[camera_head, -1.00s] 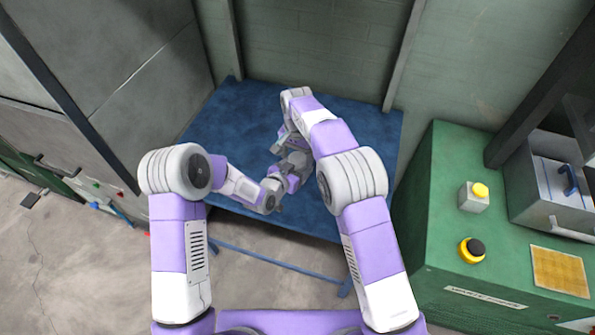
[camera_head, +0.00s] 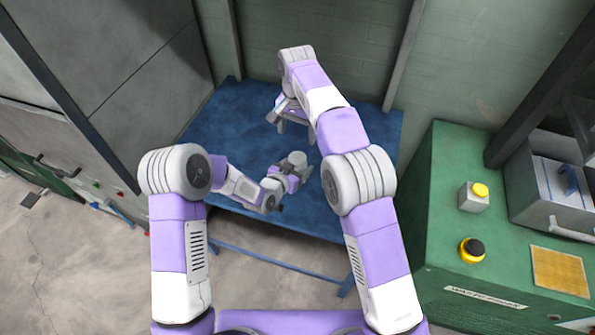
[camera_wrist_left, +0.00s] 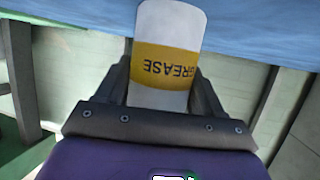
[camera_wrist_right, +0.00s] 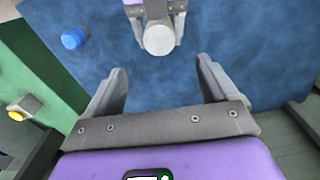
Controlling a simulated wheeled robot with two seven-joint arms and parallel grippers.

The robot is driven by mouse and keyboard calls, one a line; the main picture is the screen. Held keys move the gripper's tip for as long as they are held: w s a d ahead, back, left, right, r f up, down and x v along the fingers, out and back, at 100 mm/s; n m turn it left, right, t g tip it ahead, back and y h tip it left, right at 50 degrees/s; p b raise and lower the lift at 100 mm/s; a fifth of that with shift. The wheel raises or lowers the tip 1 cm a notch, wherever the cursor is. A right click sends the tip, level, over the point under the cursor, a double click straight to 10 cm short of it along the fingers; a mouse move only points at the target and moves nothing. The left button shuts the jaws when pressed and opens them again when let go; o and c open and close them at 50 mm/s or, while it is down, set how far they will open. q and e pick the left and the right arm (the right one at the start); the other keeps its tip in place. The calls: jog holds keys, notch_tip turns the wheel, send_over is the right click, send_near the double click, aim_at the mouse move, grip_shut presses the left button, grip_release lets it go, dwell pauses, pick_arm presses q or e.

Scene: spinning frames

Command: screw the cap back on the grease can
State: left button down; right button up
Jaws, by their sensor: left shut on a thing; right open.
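The grease can (camera_wrist_left: 165,72) is white with a yellow band reading GREASE, upside down in the left wrist view. My left gripper (camera_wrist_left: 165,85) is shut on it, fingers on either side. In the head view the can's round grey-white top (camera_head: 296,158) faces up above my left gripper (camera_head: 297,175). The right wrist view also shows this pale, plain disc (camera_wrist_right: 159,40); I cannot tell if it is a cap or bare can. My right gripper (camera_head: 291,126) is open and empty, apart from the can. Its spread fingers (camera_wrist_right: 160,85) show in its own view.
A short blue round object (camera_wrist_right: 75,38) rests on the blue table (camera_head: 235,115); it is hidden in the head view. A green cabinet (camera_head: 440,220) with buttons stands right of the table. The table's far left is clear.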

jog(key=shift+r, duration=0.6)
pick_arm(q)
jog(key=shift+c, duration=0.3)
grip_release()
jog(key=v, duration=0.7)
jog(key=shift+s+a+r+p, duration=0.1)
jog(key=shift+s+p, duration=0.15)
jog(key=shift+p, duration=0.05)
pick_arm(e)
jog(key=shift+r, duration=0.25)
